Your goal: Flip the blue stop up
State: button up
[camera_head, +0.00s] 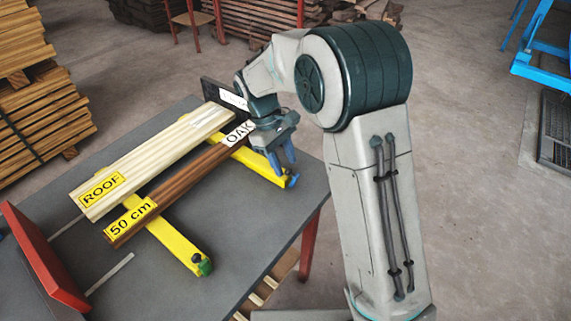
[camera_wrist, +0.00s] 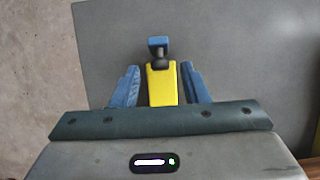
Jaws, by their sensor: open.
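The blue stop (camera_wrist: 158,42) sits at the end of a yellow bar (camera_wrist: 161,85), joined by a dark knuckle. In the wrist view it extends out in line with the bar; its exact tilt is hard to tell. In the head view the blue stop (camera_head: 294,181) is small, at the bar's near right end. My gripper (camera_wrist: 160,67) is open, with one blue finger on each side of the yellow bar's end, and the stop lies just beyond the fingertips. In the head view my gripper (camera_head: 281,161) points down over that bar end. I see no clear contact.
A pale board marked ROOF (camera_head: 150,160) and a brown board marked OAK and 50 cm (camera_head: 175,195) lie across the yellow bars. A second bar ends in a green stop (camera_head: 205,267). A red plate (camera_head: 45,262) stands at left. The grey tabletop (camera_head: 240,225) is clear in front.

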jog(key=shift+s+d+f, duration=0.2)
jog(key=shift+d+f, duration=0.05)
jog(key=shift+f, duration=0.4)
grip_shut()
